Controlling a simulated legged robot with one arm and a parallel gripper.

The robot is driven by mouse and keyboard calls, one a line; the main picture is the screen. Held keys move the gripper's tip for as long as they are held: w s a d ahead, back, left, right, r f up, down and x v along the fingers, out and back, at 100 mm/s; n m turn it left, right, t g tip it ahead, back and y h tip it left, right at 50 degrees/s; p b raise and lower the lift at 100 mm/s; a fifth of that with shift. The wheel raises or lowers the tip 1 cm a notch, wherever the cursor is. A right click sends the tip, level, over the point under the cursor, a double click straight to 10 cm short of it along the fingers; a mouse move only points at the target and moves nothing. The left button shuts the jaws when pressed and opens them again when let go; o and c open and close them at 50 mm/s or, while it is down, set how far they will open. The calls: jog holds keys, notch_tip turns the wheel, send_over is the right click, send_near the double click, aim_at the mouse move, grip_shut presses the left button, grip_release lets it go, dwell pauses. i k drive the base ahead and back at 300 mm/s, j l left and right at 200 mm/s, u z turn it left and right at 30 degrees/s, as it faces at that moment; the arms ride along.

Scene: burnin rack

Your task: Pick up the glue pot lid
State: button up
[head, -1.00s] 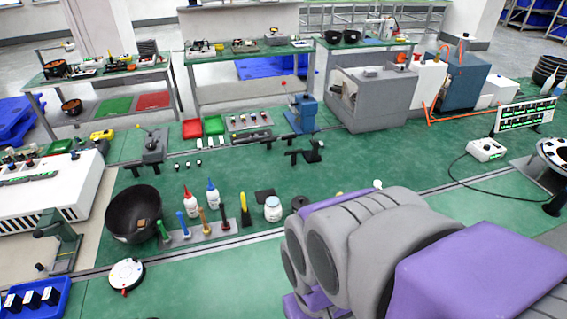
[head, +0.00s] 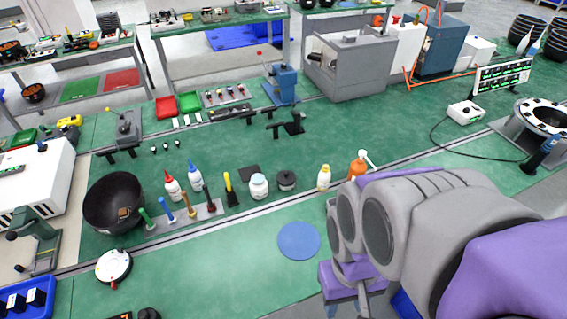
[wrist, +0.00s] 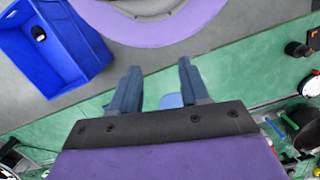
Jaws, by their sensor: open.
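A small white jar with a pale lid (head: 258,186), which looks like the glue pot, stands upright on the green bench in the head view. A flat blue disc (head: 299,241) lies on the bench left of my arm and partly shows beyond the fingers in the wrist view (wrist: 171,100).
Red-capped (head: 172,185) and blue-capped bottles (head: 195,178) and a rack of coloured-handled tools (head: 190,215) stand left of the jar. A yellow-topped bottle (head: 323,178) and an orange bottle (head: 358,166) stand to the right. A black bowl (head: 114,203) is farther left. The front strip is mostly clear.

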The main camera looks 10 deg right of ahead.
aim_at(285, 178)
jog(key=l+u, duration=0.5)
jog(key=i+l+u, duration=0.1)
jog(key=l+u, duration=0.35)
jog(key=j, duration=0.1)
